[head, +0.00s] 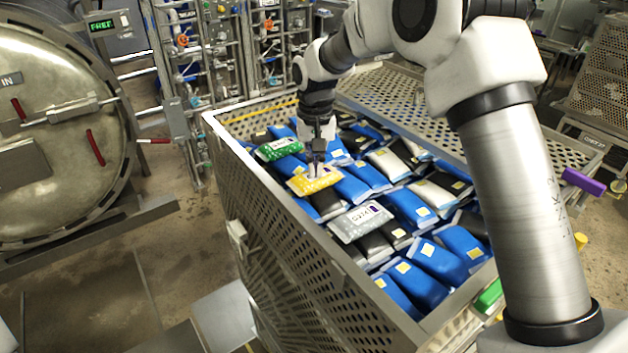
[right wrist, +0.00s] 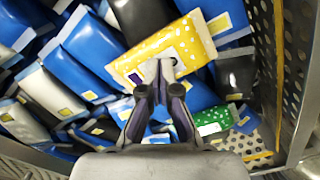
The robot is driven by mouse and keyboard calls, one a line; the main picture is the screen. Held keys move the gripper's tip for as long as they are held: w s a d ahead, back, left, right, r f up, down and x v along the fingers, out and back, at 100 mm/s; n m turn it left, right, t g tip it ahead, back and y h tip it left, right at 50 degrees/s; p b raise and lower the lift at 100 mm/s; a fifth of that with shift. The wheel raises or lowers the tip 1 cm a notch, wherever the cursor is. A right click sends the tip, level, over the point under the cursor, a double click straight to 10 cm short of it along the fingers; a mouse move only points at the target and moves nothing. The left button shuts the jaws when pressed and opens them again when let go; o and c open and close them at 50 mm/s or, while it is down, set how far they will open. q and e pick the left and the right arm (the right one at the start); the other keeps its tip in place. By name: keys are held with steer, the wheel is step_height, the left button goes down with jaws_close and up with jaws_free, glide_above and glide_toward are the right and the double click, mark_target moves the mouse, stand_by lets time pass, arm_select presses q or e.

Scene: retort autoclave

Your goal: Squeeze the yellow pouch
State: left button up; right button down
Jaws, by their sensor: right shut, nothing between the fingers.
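The yellow pouch (head: 301,184) with white spots lies on top of the pile of pouches inside the perforated metal crate (head: 262,218), near its left side. In the right wrist view the yellow pouch (right wrist: 196,38) lies straight ahead of the fingertips. My right gripper (head: 315,172) points down at the pouch with its fingers shut and nothing between them. In the right wrist view the shut fingertips of my right gripper (right wrist: 160,66) overlap the pouch's near edge; whether they touch it I cannot tell. My left gripper is not in view.
A green pouch (head: 279,149) lies just behind the yellow one, and a grey pouch (head: 360,221) lies nearer the front. Several blue, black and white pouches fill the crate. The crate's walls stand close around the pile. A round autoclave door (head: 60,135) is at the left.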

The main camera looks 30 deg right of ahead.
steer(key=shift+s+f, duration=0.25)
steer(key=shift+f, duration=0.1)
steer(key=shift+w+r+p, duration=0.15)
steer(key=shift+r+p, duration=0.15)
steer(key=shift+r, duration=0.45)
steer(key=shift+w+r+p, duration=0.1)
steer(key=shift+r+p, duration=0.2)
steer(key=shift+r, duration=3.2)
